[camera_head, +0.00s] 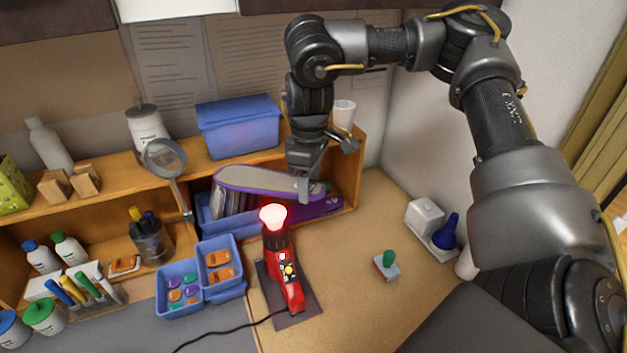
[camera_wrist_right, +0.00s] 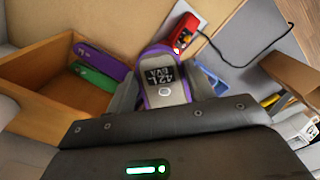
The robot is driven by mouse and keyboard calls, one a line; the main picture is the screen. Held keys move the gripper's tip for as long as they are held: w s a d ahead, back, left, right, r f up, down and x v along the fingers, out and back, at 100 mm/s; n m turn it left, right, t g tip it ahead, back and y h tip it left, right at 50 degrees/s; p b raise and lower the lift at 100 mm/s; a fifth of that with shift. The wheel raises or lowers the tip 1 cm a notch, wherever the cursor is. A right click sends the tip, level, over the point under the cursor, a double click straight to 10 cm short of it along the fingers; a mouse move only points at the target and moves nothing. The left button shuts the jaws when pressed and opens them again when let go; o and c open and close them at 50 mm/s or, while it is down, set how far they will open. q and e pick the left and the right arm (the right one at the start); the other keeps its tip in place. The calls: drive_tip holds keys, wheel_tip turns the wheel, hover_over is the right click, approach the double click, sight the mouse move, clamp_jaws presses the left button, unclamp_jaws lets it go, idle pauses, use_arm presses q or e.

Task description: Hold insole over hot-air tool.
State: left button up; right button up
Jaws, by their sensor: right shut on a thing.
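A grey insole with a purple edge (camera_head: 255,180) is held level above the red hot-air tool (camera_head: 283,262). The tool stands nozzle up on a dark mat, and its tip glows red-white just below the insole, apart from it. My right gripper (camera_head: 304,185) is shut on the insole's right end. In the right wrist view the insole (camera_wrist_right: 165,85), marked "42 L EVA", sits between the two fingers (camera_wrist_right: 165,98), with the red tool (camera_wrist_right: 181,33) beyond it. My left gripper is not in view.
A wooden shelf (camera_head: 100,205) with bottles, a magnifier and a blue box (camera_head: 238,125) stands behind. Blue trays (camera_head: 180,290) lie left of the tool. A black cable (camera_head: 225,333) runs left. The table right of the tool is mostly clear, with a small green-handled block (camera_head: 386,265).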

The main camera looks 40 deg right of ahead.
drive_tip(key=shift+f+b, duration=0.65)
drive_tip(key=shift+f, duration=1.05)
drive_tip(key=shift+s+r+p, duration=0.1)
drive_tip(key=shift+r+p, duration=0.25)
drive_tip(key=shift+r, duration=0.05)
drive_tip(key=r+p, duration=0.1)
drive_tip(key=s+r+p, duration=0.1)
drive_tip(key=r+p, duration=0.1)
drive_tip(key=shift+s+a+r, duration=0.25)
drive_tip(key=shift+r, duration=0.1)
drive_tip(key=s+r, duration=0.2)
drive_tip(key=r, duration=0.1)
drive_tip(key=s+a+r, duration=0.1)
drive_tip(key=shift+s+r, duration=0.1)
drive_tip(key=shift+r, duration=0.2)
drive_tip(key=shift+d, duration=0.1)
